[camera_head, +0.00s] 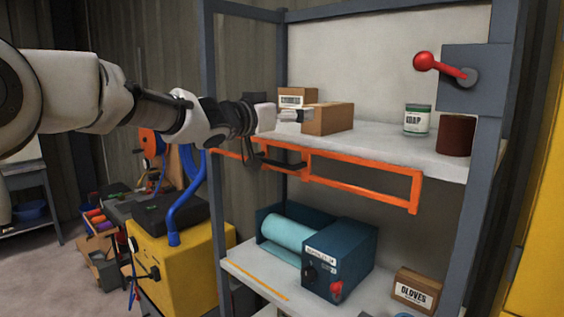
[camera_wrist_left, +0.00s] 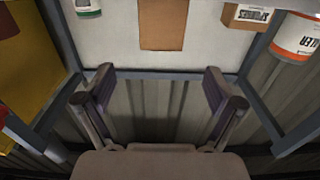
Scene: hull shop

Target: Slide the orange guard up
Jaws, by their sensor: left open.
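The orange guard (camera_head: 365,187) is an open rectangular frame below the front edge of the upper shelf (camera_head: 385,152). A dark handle (camera_head: 283,164) sits near its left part. My left gripper (camera_head: 292,115) is open at the left of the upper shelf, above the guard and its handle. I cannot make out the guard in that view. My right gripper is not in view.
The upper shelf also holds a soap can (camera_head: 417,119), a brown can (camera_head: 456,135) and another box (camera_head: 297,97). A red lever (camera_head: 440,67) is on the right post. A blue machine (camera_head: 340,262) and a gloves box (camera_head: 416,289) stand on the lower shelf.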

